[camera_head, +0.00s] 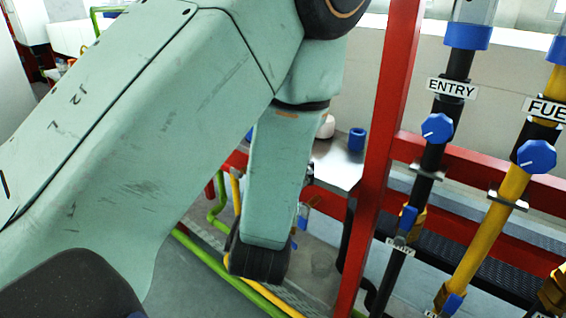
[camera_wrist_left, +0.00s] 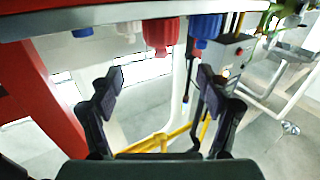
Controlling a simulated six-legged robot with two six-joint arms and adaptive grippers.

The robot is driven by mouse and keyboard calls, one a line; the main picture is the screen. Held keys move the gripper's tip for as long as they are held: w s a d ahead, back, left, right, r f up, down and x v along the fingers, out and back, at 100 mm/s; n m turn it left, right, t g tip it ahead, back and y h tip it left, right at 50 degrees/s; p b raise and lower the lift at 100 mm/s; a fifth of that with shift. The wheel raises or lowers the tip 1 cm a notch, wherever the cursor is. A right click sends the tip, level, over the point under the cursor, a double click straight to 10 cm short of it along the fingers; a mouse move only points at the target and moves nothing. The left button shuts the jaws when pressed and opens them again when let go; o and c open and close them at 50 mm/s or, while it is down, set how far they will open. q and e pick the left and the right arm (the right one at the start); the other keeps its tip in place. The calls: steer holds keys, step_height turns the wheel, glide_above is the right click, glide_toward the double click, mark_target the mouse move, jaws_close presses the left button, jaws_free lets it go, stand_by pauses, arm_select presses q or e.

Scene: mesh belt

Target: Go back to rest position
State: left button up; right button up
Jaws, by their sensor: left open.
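My left arm fills the left and middle of the head view, its pale green links folded downward. The left gripper itself is not visible in the head view. In the left wrist view my left gripper (camera_wrist_left: 158,82) is open, with its two dark fingers spread apart and nothing between them. Beyond the fingers hang a red knob-like part (camera_wrist_left: 160,36) and a blue one (camera_wrist_left: 204,28), apart from the fingertips. My right gripper is in neither view.
A red post (camera_head: 385,140) stands right of my arm. A black pipe labelled ENTRY (camera_head: 452,88) and a yellow pipe (camera_head: 500,210) carry blue knobs (camera_head: 437,128). A metal table (camera_head: 338,165) holds a blue cup-like item (camera_head: 357,138). A grey box (camera_wrist_left: 230,55) shows in the wrist view.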

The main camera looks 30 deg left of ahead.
arm_select(q)
steer(key=shift+w, duration=0.1)
stand_by(0.4)
steer(key=x, duration=1.2)
steer(key=shift+a+f, duration=0.1)
